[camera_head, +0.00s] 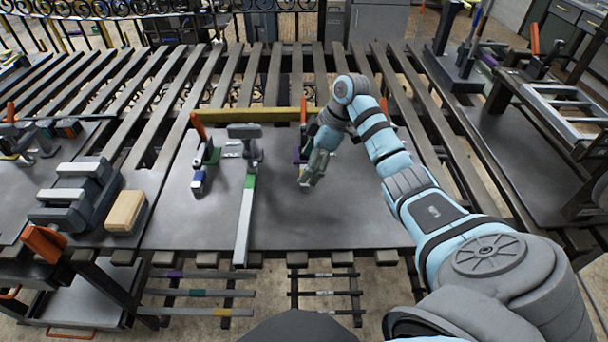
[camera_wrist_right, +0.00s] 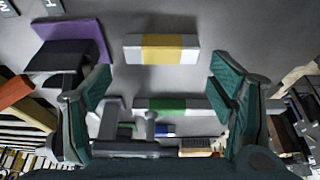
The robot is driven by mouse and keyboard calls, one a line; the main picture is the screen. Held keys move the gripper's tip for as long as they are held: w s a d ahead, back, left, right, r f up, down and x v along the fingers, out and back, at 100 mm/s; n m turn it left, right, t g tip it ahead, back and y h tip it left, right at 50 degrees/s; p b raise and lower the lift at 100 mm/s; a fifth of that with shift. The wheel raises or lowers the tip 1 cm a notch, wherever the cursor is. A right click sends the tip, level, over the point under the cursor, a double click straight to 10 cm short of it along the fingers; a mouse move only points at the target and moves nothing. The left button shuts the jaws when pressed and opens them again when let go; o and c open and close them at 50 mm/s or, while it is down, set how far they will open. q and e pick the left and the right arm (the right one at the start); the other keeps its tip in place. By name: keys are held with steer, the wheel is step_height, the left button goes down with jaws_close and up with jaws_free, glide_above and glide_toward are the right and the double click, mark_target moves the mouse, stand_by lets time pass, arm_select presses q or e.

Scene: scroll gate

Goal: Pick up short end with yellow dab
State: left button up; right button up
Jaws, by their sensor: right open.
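A short grey bar end with a yellow dab (camera_wrist_right: 161,48) lies on the grey bench top in the right wrist view, ahead of my fingertips. My right gripper (camera_wrist_right: 161,88) is open and empty, with one finger on each side of the picture. The bar end appears in the gap direction between the fingers, apart from both. In the head view my right gripper (camera_head: 308,176) points down at the bench plate; it largely hides the bar end there. My left gripper is not in view.
A purple-marked fixture (camera_wrist_right: 75,42) stands close to my right gripper's left finger. A long green-dabbed bar (camera_head: 244,225) sits in a grey clamp (camera_head: 245,133). The plate (camera_head: 350,225) is clear in front.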

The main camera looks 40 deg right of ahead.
steer(key=x, duration=0.3)
steer(key=shift+s+f, duration=0.15)
steer(key=shift+f, duration=0.25)
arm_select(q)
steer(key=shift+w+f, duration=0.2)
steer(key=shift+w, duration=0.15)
arm_select(e)
steer(key=shift+c, duration=0.2)
steer(key=shift+d+r, duration=0.1)
steer(key=c, duration=1.2)
steer(key=shift+c, duration=0.2)
